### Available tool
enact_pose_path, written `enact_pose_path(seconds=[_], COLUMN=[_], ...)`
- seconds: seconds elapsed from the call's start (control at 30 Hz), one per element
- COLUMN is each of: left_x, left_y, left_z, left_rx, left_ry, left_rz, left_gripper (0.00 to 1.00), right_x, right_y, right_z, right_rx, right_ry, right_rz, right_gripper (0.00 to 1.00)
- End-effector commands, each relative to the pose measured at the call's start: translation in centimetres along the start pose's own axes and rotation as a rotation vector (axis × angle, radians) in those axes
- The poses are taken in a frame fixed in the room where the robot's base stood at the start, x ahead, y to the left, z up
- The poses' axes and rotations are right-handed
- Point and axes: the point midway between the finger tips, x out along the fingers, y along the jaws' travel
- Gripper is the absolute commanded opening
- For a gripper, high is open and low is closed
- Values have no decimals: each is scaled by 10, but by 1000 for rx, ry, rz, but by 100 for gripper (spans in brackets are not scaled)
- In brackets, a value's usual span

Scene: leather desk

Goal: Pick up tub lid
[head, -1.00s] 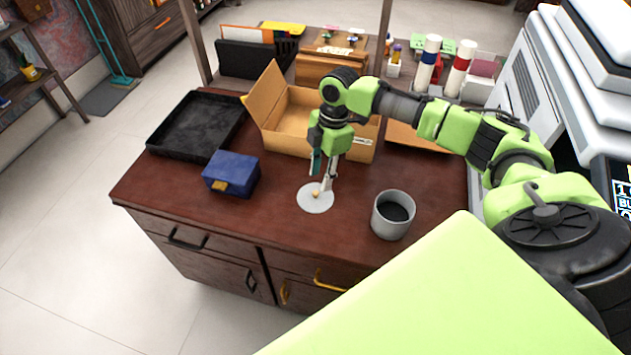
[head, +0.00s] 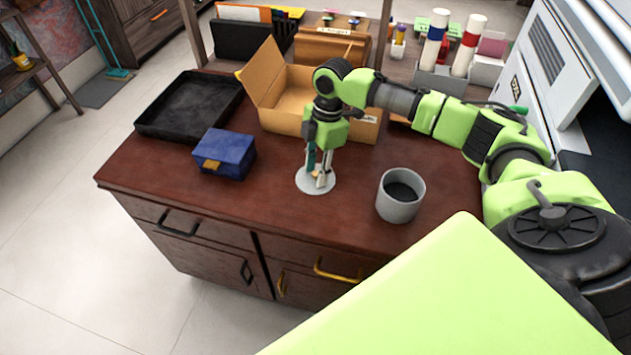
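The tub lid (head: 303,182) is a flat pale grey disc with a small knob, lying on the dark red desk top in the middle of the head view. My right gripper (head: 319,178) points down over the lid, with its fingertips at the knob. The fingers largely cover the knob, so I cannot tell whether they are closed on it. The grey tub (head: 400,207) stands upright and uncovered to the right of the lid, with a dark inside. My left gripper is not in view.
A blue box (head: 228,150) with a yellow clasp sits left of the lid. A black tray (head: 158,128) lies at the desk's left. An open cardboard box (head: 280,120) stands behind my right gripper. The desk front is clear.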

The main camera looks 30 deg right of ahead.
Motion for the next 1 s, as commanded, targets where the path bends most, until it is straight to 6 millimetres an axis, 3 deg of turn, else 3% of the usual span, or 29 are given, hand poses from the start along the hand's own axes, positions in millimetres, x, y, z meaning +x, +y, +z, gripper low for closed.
enact_pose_path(seconds=[0.23,0.37,0.77,1.0], left_x=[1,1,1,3], left_y=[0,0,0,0], left_z=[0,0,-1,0], left_rx=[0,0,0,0], left_ry=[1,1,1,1], left_rz=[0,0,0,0], left_gripper=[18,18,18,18], right_x=[0,0,-4,-46], right_y=[0,0,1,2], right_z=[0,0,-1,-7], right_rx=[0,0,0,0], right_ry=[0,0,0,1], right_rz=[1,1,2,7], right_gripper=[33,0,0,0])
